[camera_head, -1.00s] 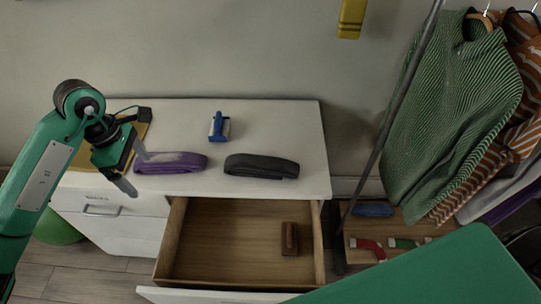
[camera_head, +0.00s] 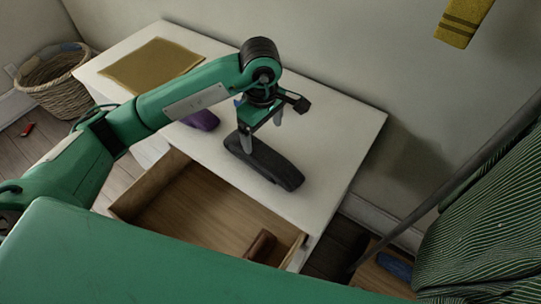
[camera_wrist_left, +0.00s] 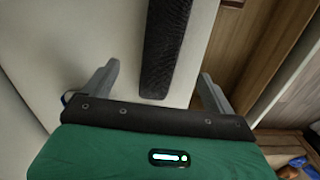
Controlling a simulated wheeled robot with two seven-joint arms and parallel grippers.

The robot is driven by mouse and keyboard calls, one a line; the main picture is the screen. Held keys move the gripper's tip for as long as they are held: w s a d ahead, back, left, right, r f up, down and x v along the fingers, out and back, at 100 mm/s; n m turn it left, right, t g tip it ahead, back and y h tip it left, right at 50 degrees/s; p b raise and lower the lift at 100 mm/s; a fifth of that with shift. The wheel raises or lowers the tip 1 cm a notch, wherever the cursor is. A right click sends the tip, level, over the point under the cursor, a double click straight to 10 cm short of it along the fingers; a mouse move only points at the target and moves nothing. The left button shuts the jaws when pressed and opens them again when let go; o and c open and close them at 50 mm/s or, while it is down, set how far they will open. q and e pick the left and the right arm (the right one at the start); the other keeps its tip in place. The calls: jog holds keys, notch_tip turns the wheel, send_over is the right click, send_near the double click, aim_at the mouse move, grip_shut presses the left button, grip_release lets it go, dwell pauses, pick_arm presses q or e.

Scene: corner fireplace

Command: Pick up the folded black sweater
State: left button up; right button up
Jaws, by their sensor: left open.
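The folded black sweater (camera_head: 268,164) lies on the white dresser top (camera_head: 325,125), close to the front edge above the open drawer. My left gripper (camera_head: 262,132) is over the sweater's far end, pointing down, open and empty. In the left wrist view the sweater (camera_wrist_left: 166,45) is a dark strip running up from between the two spread fingers (camera_wrist_left: 157,88). One finger is on each side of its line, and neither visibly grips it. My right gripper is not in view.
The open drawer (camera_head: 180,205) below holds a brown object (camera_head: 262,245). A purple folded item (camera_head: 203,120) sits partly behind my left arm. A mustard mat (camera_head: 150,65) lies at the dresser's left end. A grey pole (camera_head: 450,190) and a green striped sweater (camera_head: 490,220) are at right.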

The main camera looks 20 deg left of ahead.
aim_at(263, 153)
pick_arm(q)
notch_tip(263, 153, down, 6)
jog(key=shift+r, duration=0.2)
jog(key=f, duration=0.1)
jog(key=f+p, duration=0.1)
jog(key=f, duration=0.1)
jog(key=f+p, duration=0.1)
jog(key=shift+s+f, duration=0.25)
jog(key=shift+f, duration=0.35)
jog(key=shift+c, duration=0.2)
jog(key=c, duration=1.1)
jog(key=shift+c, duration=0.8)
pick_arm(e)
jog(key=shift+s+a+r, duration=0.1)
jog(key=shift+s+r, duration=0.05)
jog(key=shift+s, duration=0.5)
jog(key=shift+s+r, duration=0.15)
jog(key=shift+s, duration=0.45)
pick_arm(q)
jog(key=shift+w+r, duration=0.1)
jog(key=shift+r, duration=0.05)
